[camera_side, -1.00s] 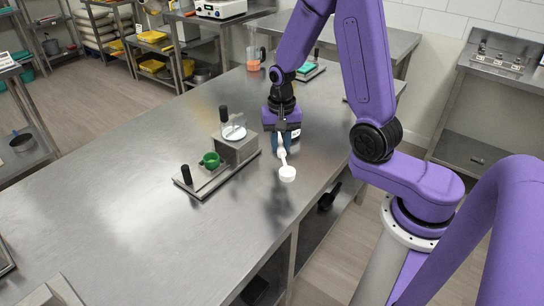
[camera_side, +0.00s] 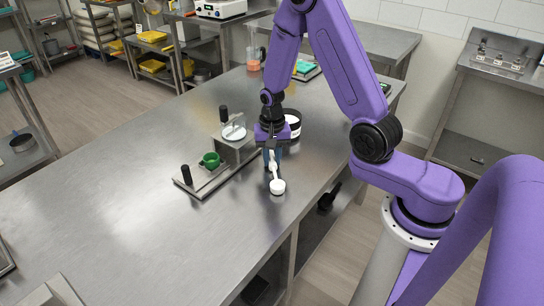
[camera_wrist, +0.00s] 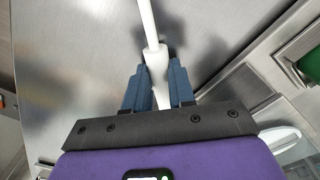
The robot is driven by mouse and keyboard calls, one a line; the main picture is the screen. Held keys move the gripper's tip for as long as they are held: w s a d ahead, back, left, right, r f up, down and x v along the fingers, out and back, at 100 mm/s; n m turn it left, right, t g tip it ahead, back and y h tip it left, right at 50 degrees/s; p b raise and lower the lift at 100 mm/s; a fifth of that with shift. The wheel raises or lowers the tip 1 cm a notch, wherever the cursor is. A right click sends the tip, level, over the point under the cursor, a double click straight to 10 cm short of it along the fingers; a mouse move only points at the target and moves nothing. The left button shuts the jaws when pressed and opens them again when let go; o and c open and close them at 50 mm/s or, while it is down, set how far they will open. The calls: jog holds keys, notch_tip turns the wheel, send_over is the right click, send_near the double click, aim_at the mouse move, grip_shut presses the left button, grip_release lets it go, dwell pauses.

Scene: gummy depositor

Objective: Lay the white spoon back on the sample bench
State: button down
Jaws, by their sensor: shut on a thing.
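The white spoon (camera_side: 277,186) is held by its handle in my gripper (camera_side: 271,160), with its round bowl hanging toward the front of the steel bench (camera_side: 120,215). The bowl is low over the bench near its right edge; I cannot tell whether it touches. In the wrist view, the blue fingers of my gripper (camera_wrist: 158,80) are shut on the thick part of the spoon handle (camera_wrist: 149,28). The thin part runs up out of the wrist view, so the bowl is hidden there.
The depositor (camera_side: 236,150) with a green cup (camera_side: 210,160) and black handles stands just left of my gripper. A black jar with a white label (camera_side: 293,123) stands behind it. A beaker (camera_side: 253,60) is at the back.

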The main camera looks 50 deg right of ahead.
aim_at(272, 159)
jog(key=c, duration=0.9)
grip_release()
jog(key=shift+f, duration=0.1)
jog(key=shift+c, duration=0.2)
notch_tip(272, 159, up, 12)
jog(key=s+a+r+n, duration=0.3)
jog(key=s+a+n, duration=0.1)
jog(key=a+n, duration=0.3)
jog(key=s+a+r+n, duration=0.1)
jog(key=s+n, duration=0.6)
jog(key=s, duration=0.3)
jog(key=s+a+r+n, duration=0.1)
jog(key=s+n, duration=0.6)
jog(key=s, duration=0.4)
jog(key=shift+a+r+n, duration=0.3)
jog(key=shift+a+r, duration=0.1)
